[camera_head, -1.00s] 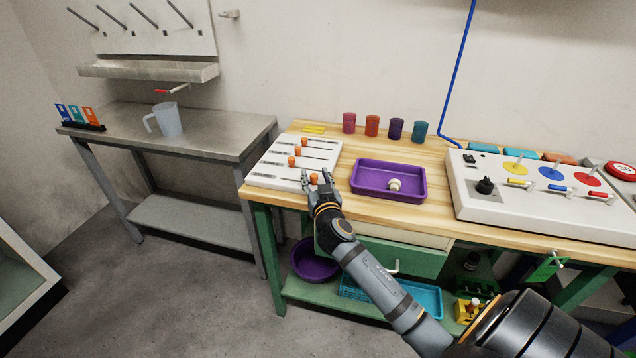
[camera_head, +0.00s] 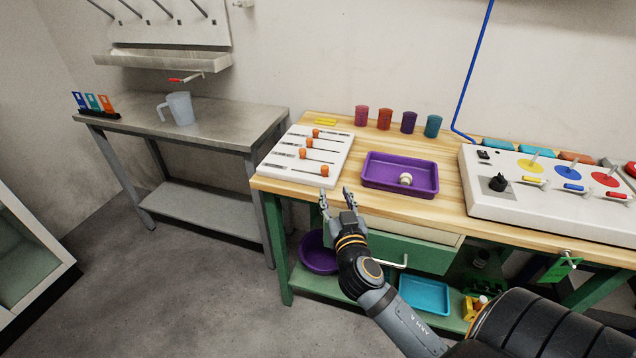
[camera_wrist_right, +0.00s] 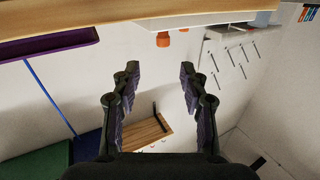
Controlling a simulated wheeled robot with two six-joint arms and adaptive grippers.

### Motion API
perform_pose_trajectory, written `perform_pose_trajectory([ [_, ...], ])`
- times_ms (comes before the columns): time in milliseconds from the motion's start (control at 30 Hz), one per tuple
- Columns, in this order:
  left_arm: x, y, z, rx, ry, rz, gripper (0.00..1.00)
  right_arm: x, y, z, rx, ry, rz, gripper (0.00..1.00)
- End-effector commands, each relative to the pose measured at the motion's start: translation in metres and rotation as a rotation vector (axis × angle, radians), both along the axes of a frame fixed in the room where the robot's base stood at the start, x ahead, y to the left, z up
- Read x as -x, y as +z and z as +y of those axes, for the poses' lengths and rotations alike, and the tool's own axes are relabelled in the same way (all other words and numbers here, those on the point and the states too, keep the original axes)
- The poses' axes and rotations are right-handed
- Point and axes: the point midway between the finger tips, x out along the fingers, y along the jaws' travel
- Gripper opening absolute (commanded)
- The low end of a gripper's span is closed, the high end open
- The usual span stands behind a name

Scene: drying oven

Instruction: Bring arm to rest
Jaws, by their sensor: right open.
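My right gripper (camera_head: 337,197) is open and empty. In the head view it is at the front edge of the wooden bench (camera_head: 336,207), just below the white slider board (camera_head: 283,167). The board has several orange knobs, and the nearest knob (camera_head: 325,171) sits just beyond the fingertips, apart from them. In the right wrist view the two fingers (camera_wrist_right: 160,85) are spread with nothing between them, and an orange knob (camera_wrist_right: 163,39) shows beyond them at the board's edge. My left gripper is in neither view.
A purple tray (camera_head: 376,184) with a small white object lies right of the gripper. A white control panel (camera_head: 498,208) stands further right. Several cups line the back. A steel table (camera_head: 224,113) with a jug (camera_head: 181,108) is at left. Floor in front is clear.

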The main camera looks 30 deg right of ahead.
Motion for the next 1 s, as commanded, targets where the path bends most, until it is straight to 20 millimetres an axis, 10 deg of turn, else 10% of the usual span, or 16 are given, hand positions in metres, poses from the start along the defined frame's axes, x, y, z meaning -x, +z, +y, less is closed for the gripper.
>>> perform_pose_trajectory([
  [267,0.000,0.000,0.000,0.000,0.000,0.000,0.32,0.006,-0.011,-0.004,-0.011,-0.029,0.056,0.44],
  [600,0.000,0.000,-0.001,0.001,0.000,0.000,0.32,0.109,-0.148,0.029,-0.094,0.034,0.885,0.44],
  [833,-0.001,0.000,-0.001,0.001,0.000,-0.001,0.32,0.182,-0.183,0.090,-0.094,0.372,1.271,0.44],
  [1000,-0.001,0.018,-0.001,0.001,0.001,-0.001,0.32,0.168,-0.236,0.081,-0.102,0.356,1.297,0.44],
])
